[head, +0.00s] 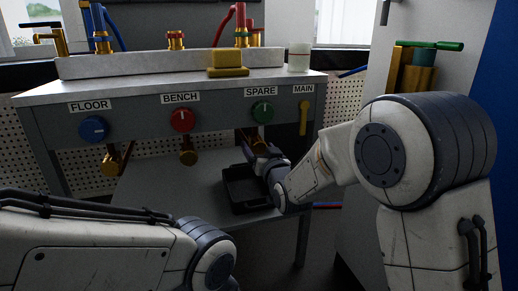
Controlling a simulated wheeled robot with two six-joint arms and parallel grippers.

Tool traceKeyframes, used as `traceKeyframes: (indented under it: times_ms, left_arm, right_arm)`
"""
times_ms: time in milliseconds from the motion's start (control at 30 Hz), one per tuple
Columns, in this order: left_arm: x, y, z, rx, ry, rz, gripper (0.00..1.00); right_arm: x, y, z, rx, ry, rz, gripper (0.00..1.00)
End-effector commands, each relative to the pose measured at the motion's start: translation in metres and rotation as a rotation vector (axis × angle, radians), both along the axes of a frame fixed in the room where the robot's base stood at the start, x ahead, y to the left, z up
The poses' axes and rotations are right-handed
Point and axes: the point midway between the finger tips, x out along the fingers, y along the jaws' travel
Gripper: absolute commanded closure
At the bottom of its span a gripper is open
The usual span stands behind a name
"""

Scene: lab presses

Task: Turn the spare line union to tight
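The SPARE station has a white label (261,92) and a green knob (262,111) on the grey bench front. Below it, small brass-coloured parts of the spare line union (258,143) show at my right gripper. My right gripper (257,149) is raised under the bench edge at the union, seen small and from behind. Its fingers overlap the brass, and I cannot tell whether they are open or shut on it. My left arm lies across the lower left, and its gripper is out of view.
A black tray (238,188) sits on the lower shelf (150,192) beside my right wrist. Brass fittings hang under FLOOR (111,163) and BENCH (188,157). A yellow MAIN lever (303,118) is just right of SPARE. The shelf's left part is clear.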

Motion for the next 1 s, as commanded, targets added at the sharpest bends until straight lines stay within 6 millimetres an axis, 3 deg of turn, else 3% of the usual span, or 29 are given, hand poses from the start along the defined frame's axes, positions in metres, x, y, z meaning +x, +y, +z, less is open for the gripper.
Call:
traceKeyframes:
  times_ms: [267, 700, 1000]
  left_arm:
    - [0.000, 0.000, 0.007, 0.000, 0.000, 0.000, 1.00]
    - [0.000, 0.000, 0.039, 0.000, 0.000, 0.000, 1.00]
    - [0.000, 0.000, 0.043, 0.000, 0.000, 0.000, 1.00]
  right_arm:
    - [-0.010, -0.003, 0.002, -0.001, 0.002, -0.001, 0.14]
    - [-0.083, -0.027, 0.002, -0.001, 0.003, 0.001, 0.14]
    - [-0.100, -0.032, 0.000, 0.000, 0.000, 0.000, 0.14]
